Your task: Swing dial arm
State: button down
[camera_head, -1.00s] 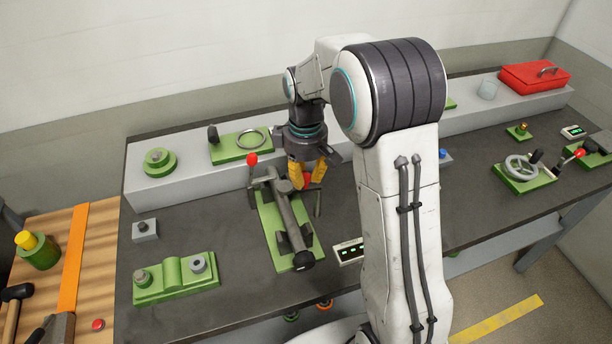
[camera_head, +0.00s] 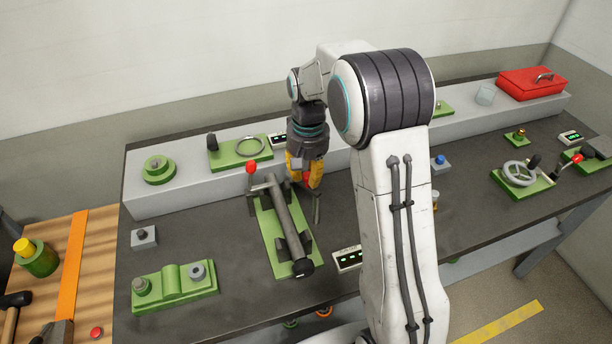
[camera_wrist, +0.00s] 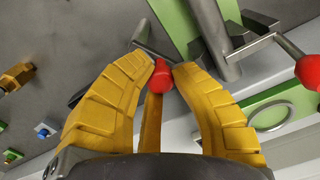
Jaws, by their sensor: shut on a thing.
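A green plate (camera_head: 272,239) on the bench carries a long dark grey cylinder (camera_head: 287,220). A lever with a red knob (camera_head: 251,167) stands at its far left end; this knob shows at the right in the wrist view (camera_wrist: 308,71). A second red knob (camera_head: 307,180) is at the plate's far right side, between my fingertips. My gripper (camera_head: 305,182) points down with yellow fingers shut on this knob. In the wrist view the gripped red knob (camera_wrist: 148,76) sits between the fingertips. The fingers hide part of its arm, so I cannot tell its full angle.
A raised grey shelf (camera_head: 190,190) runs behind, with a green ring fixture (camera_head: 235,153). A small display (camera_head: 348,258) stands right of the plate, close to my arm. A green block fixture (camera_head: 175,288) is at front left. Bare bench lies left of the plate.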

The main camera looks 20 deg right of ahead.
jog(key=shift+d+f+m, duration=0.1)
jog(key=shift+d+m, duration=0.1)
jog(key=shift+m, duration=0.6)
jog(key=shift+d+f+m, duration=0.1)
jog(key=shift+d+m, duration=0.1)
jog(key=shift+m, duration=0.6)
jog(key=c, duration=1)
grip_release()
jog(key=shift+w+r, duration=0.15)
jog(key=shift+c, duration=0.2)
notch_tip(320, 180, up, 12)
